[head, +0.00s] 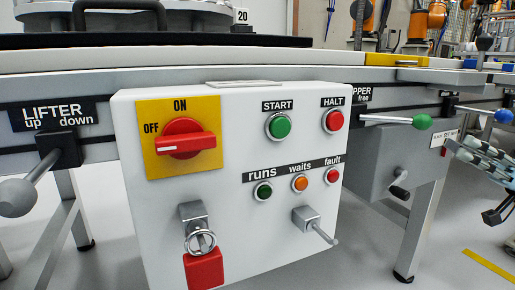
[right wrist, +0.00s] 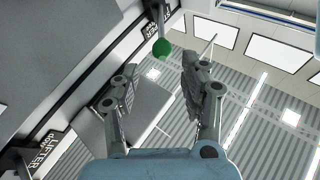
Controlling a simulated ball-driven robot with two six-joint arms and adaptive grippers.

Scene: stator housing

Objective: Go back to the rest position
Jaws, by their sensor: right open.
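My right gripper (head: 484,182) shows at the right edge of the head view, right of the white control box and below the lever with the green ball (head: 421,122). In the right wrist view, the two fingers of the right gripper (right wrist: 160,78) stand wide apart with nothing between them. The green ball (right wrist: 161,47) appears beyond the fingertips there, apart from them. My left gripper is in neither view.
The white control box (head: 232,225) holds a red rotary switch (head: 186,142), buttons and lamps. The LIFTER lever (head: 18,197) sticks out at left. A blue-ball lever (head: 503,116) is at far right. A grey box with a crank (head: 385,165) hangs beneath the bench. Floor space lies at right.

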